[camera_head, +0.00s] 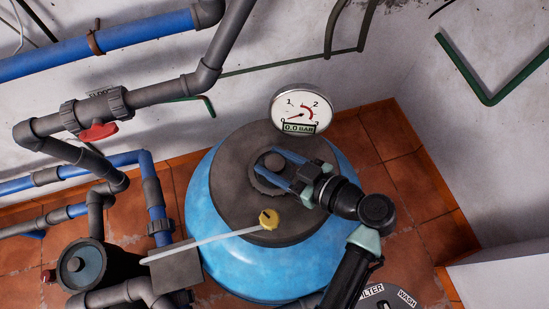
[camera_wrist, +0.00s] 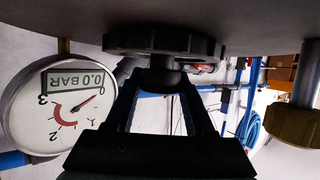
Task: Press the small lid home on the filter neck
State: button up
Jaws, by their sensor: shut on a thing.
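The small lid (camera_head: 266,186) is a dark grey disc with a raised knob, over the middle of the dark grey top (camera_head: 225,185) of the blue filter tank (camera_head: 300,268). My gripper (camera_head: 271,163) has its blue fingers shut on the knob, reaching in from the right. In the wrist view my gripper (camera_wrist: 160,80) grips the knob, and the notched lid (camera_wrist: 165,43) lies against or very close to the tank top. The filter neck is hidden under the lid. I cannot tell whether a gap remains there.
A pressure gauge (camera_head: 302,108) reading 0.0 BAR stands just behind the lid. A yellow fitting (camera_head: 268,219) with a white tube (camera_head: 205,243) sits in front. Grey and blue pipes with a red valve handle (camera_head: 98,131) run at left. A FILTER/WASH dial (camera_head: 392,300) is at lower right.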

jog(key=shift+f, duration=0.3)
jog(key=o, duration=1.3)
jog(key=v, duration=1.3)
jog(key=shift+p, duration=0.4)
jog(key=shift+w+r, duration=0.1)
